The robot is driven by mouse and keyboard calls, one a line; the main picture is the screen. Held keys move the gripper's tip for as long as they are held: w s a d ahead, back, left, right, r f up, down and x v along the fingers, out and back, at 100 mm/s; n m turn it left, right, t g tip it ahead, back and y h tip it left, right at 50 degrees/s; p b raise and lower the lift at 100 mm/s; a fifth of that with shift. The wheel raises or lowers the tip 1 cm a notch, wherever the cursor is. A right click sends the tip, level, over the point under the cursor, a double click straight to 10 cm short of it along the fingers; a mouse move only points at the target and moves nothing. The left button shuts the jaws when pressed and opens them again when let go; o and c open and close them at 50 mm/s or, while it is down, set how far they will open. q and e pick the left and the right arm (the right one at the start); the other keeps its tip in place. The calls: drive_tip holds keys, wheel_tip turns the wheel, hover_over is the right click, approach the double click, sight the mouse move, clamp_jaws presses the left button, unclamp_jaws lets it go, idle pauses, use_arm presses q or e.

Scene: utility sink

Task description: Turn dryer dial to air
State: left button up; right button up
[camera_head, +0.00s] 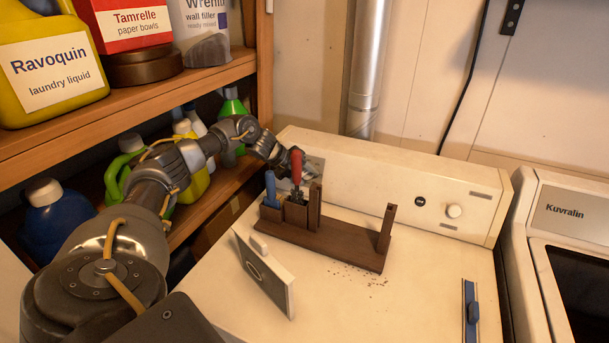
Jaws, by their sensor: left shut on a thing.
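The white dryer's control panel (380,186) runs along the back of its top. My left gripper (308,175) reaches over the dryer to the left part of this panel, behind a wooden rack. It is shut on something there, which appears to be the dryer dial. The dial and the fingertips are mostly hidden by the rack and a red-handled tool (297,165), so the dial's setting cannot be read. My right gripper is not in view.
The wooden rack (335,243) stands on the dryer top, also holding a blue-handled tool (270,188). A white plate-like object (265,277) stands in front; a blue tool (472,308) lies right. Shelves (110,114) with bottles are left, another machine (571,215) right.

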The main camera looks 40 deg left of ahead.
use_arm(q)
drive_tip(key=shift+a+r, duration=0.1)
drive_tip(key=shift+a, duration=0.05)
drive_tip(key=o, duration=1)
drive_tip(key=b+v, duration=0.2)
drive_tip(key=v, duration=0.8)
drive_tip(key=shift+s+a+r+b, duration=0.1)
drive_tip(key=shift+s+r+b, duration=0.15)
drive_tip(key=shift+s+b, duration=0.1)
